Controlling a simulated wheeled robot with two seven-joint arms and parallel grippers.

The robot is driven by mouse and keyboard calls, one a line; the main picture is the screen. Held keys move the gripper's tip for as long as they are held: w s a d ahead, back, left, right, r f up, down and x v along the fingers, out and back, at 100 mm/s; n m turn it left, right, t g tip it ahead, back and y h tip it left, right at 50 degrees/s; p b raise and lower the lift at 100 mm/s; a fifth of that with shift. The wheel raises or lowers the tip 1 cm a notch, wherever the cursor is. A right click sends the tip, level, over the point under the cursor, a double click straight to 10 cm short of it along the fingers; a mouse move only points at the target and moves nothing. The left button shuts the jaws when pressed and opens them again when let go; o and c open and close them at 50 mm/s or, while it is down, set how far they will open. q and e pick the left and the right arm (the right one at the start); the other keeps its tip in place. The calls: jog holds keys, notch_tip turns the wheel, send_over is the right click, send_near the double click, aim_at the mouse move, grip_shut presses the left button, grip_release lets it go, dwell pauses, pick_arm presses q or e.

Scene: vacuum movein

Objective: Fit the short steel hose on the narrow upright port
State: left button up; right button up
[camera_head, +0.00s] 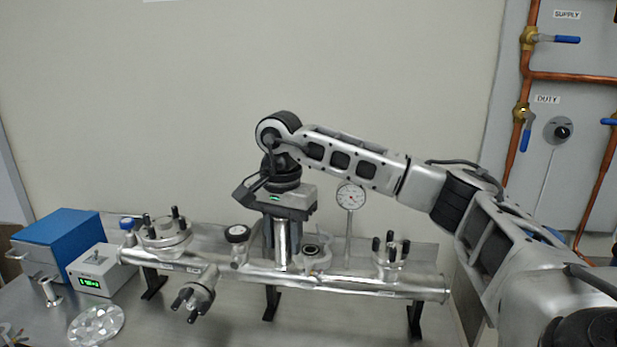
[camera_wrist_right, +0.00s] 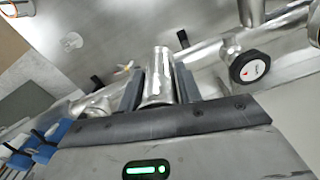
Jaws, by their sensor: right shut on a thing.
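My right gripper (camera_head: 283,232) points down over the middle of the steel manifold pipe (camera_head: 330,281). It is shut on the short steel hose (camera_head: 282,245), a shiny upright cylinder between its fingers. The hose also shows between the dark fingers in the right wrist view (camera_wrist_right: 158,80). Its lower end is close to the top of the manifold. I cannot tell whether it touches or sits on a port, since the narrow upright port is not clearly visible there. My left gripper is not in view.
Bolted flanges (camera_head: 164,236) (camera_head: 390,256) rise at both ends. A blue box (camera_head: 58,243), a display box (camera_head: 95,271) and a clear disc (camera_head: 96,326) are at left.

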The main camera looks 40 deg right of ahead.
jog(key=d+r+m+p, duration=0.2)
jog(key=d+r+m, duration=0.4)
jog(key=d+r, duration=0.1)
jog(key=f, duration=0.2)
jog(key=f+b, duration=0.1)
jog(key=f, duration=0.1)
jog(key=w+f, duration=0.1)
jog(key=f, duration=0.1)
jog(key=shift+d+b, duration=0.25)
jog(key=shift+b, duration=0.05)
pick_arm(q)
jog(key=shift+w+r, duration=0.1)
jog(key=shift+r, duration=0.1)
pick_arm(e)
jog(key=shift+f, duration=0.1)
pick_arm(q)
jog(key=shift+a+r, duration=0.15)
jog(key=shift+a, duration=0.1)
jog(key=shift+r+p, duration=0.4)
jog(key=shift+p, duration=0.1)
dwell(0.5)
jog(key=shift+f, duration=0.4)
pick_arm(e)
jog(key=shift+f, duration=0.55)
dwell(0.3)
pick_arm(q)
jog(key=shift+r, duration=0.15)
pick_arm(e)
jog(key=o, duration=1.1)
